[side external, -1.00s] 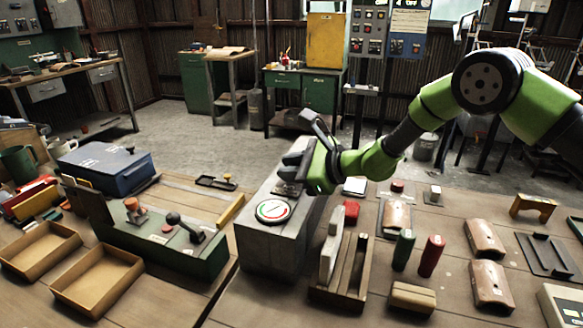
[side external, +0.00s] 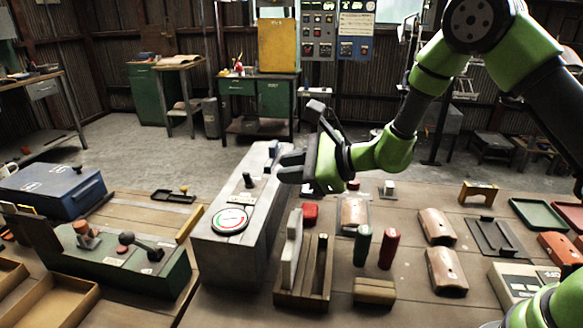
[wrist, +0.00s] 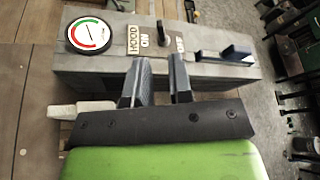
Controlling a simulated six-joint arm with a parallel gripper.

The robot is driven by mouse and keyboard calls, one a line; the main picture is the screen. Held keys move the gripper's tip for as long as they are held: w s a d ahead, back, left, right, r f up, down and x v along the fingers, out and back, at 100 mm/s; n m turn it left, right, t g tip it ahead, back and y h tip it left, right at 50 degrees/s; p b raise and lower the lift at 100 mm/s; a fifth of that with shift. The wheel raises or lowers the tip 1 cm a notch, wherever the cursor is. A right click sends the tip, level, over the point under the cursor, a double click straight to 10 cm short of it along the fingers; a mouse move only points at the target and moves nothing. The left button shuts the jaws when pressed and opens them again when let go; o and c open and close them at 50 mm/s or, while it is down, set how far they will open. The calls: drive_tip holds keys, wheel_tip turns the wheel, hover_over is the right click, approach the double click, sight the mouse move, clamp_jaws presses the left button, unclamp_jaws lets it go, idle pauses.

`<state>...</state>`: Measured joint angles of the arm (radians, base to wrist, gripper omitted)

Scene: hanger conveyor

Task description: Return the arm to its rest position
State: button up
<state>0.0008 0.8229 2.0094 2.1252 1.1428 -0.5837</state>
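My green arm reaches in from the right in the side external view. My gripper (side external: 290,168) is above and to the right of the grey box, with its fingers pointing left. In the wrist view my gripper (wrist: 162,78) has its two fingers apart with a gap between them, and nothing is held. The grey box (side external: 222,262) carries a round dial (side external: 230,220) with red and green marks, a black knob (side external: 248,180) and a blue part at its far end. The knob also shows beyond the fingers in the wrist view (wrist: 161,32).
A wooden holder with a pale upright block (side external: 291,248) stands right of the box. Green (side external: 362,245) and red (side external: 389,248) cylinders stand farther right. A green lever unit (side external: 130,275) and blue case (side external: 50,192) are left. Copper-coloured curved pieces (side external: 447,270) lie right.

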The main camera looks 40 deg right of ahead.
drive_tip(key=s+a+r+n+g+y, duration=0.35)
drive_tip(key=s+r+n+g, duration=0.25)
drive_tip(key=s+r+n, duration=0.7)
drive_tip(key=s+d+n+t+h, duration=0.1)
drive_tip(key=s+d+n+h, duration=0.2)
drive_tip(key=s, duration=0.4)
drive_tip(key=s+d+r+n+h, duration=0.1)
drive_tip(key=s+d+n+h, duration=0.2)
drive_tip(key=s+d+h, duration=0.3)
drive_tip(key=shift+s+d+r+t, duration=0.25)
drive_tip(key=shift+s+d+t, duration=0.15)
drive_tip(key=shift+s, duration=0.4)
